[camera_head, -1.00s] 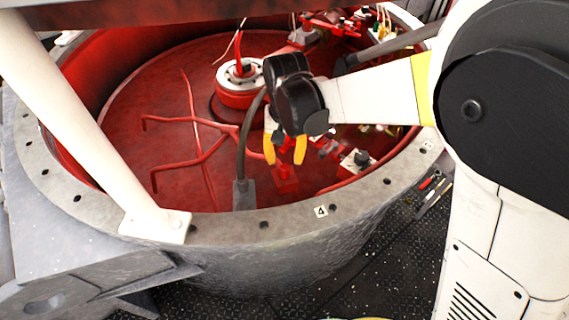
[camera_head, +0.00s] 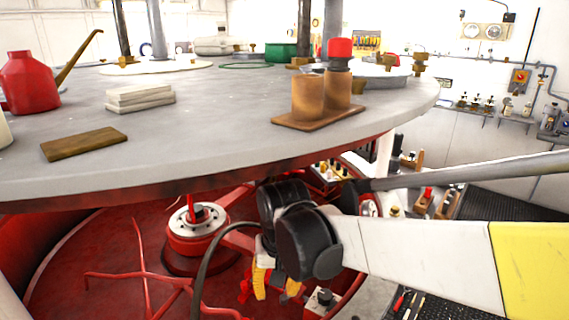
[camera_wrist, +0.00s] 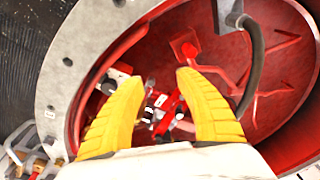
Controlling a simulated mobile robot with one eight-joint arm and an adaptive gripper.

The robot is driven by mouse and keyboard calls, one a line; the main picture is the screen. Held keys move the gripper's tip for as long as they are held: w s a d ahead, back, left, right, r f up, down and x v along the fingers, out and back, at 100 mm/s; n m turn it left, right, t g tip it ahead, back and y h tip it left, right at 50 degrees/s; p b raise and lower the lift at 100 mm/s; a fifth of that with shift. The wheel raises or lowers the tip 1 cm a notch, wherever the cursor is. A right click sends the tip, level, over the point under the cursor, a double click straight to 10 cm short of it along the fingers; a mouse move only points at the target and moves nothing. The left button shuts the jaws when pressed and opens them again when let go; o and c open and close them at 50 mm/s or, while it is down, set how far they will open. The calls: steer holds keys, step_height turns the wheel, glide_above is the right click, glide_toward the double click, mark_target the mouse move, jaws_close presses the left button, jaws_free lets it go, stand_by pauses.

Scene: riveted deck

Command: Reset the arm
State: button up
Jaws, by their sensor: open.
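My gripper (camera_head: 276,288) has two yellow fingers and hangs below the black wrist joint, over the red inside of a round basin (camera_head: 75,255). In the wrist view the fingers of my gripper (camera_wrist: 160,100) stand apart with nothing between them. Beyond them, small red and metal parts (camera_wrist: 165,110) lie on the basin floor. My white arm with a yellow band reaches in from the right. The gripper is under the level of the round grey tabletop in the head view.
The grey tabletop (camera_head: 215,125) overhangs the basin. It bears a red bottle (camera_head: 29,82), a brown block (camera_head: 84,143), a pale stack (camera_head: 140,97) and brown cylinders on a board (camera_head: 318,117). A dark hose (camera_head: 205,250) curves beside my gripper. The basin's grey rim (camera_wrist: 62,60) has bolt holes.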

steer(key=s+d+r+t, duration=0.1)
steer(key=s+d+t, duration=0.1)
steer(key=d, duration=0.5)
steer(key=s+d+r+m+t, duration=0.1)
steer(key=s+d+r, duration=0.1)
steer(key=s+d, duration=0.3)
steer(key=s+d+r+m+t, duration=0.1)
steer(key=s+d, duration=0.3)
steer(key=d, duration=0.5)
steer(key=shift+s+d+r+t+h, duration=0.25)
steer(key=shift+t+h, duration=0.15)
steer(key=shift+t, duration=0.4)
